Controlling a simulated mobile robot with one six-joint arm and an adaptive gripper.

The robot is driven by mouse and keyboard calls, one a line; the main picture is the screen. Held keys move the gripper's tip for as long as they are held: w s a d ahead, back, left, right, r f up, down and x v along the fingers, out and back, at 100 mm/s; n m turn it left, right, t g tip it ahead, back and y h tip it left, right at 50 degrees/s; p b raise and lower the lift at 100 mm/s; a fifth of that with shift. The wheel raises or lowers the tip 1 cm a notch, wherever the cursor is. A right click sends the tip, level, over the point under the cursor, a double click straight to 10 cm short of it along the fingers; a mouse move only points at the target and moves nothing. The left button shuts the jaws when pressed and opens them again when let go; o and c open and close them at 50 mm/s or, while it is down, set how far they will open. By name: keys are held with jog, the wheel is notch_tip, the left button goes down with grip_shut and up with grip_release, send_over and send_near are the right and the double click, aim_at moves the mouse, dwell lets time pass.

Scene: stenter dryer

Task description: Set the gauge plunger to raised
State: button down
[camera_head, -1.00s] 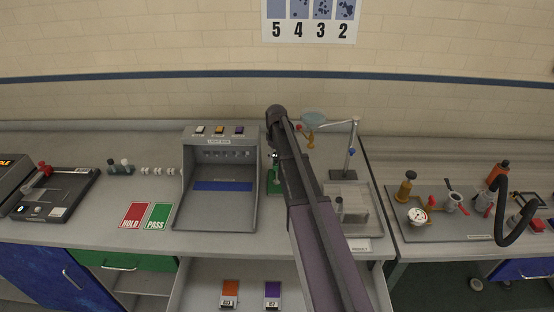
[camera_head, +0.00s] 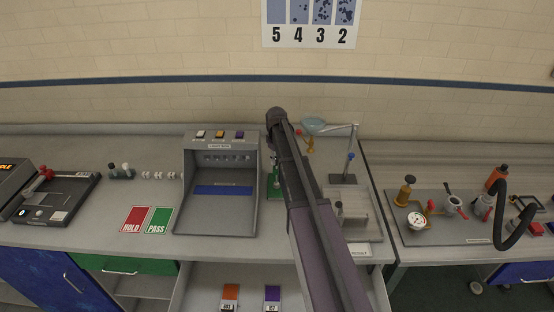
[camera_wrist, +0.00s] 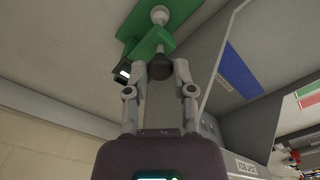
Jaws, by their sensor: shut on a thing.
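The green gauge (camera_head: 273,184) stands on the bench just right of the grey light box, partly hidden by my arm in the head view. In the wrist view its green body (camera_wrist: 152,42) shows with a pale round foot (camera_wrist: 160,15) on a green base. A dark round knob (camera_wrist: 159,69), apparently the plunger's, sits at the near end of the body. My gripper (camera_wrist: 164,72) has its two fingers on either side of this knob, shut on it. The head view does not show the fingers. The plunger's exact height cannot be told.
The grey light box (camera_head: 216,215) stands close to the left of the gauge. A stand with a tilted arm (camera_head: 353,140) and a clear tray (camera_head: 365,226) lie to the right. An open drawer (camera_head: 200,292) juts out below the bench.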

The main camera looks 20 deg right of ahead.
jog(key=shift+r+p, duration=0.6)
jog(key=shift+r, duration=0.3)
jog(key=shift+c, duration=2.3)
grip_release()
jog(key=shift+f, duration=0.2)
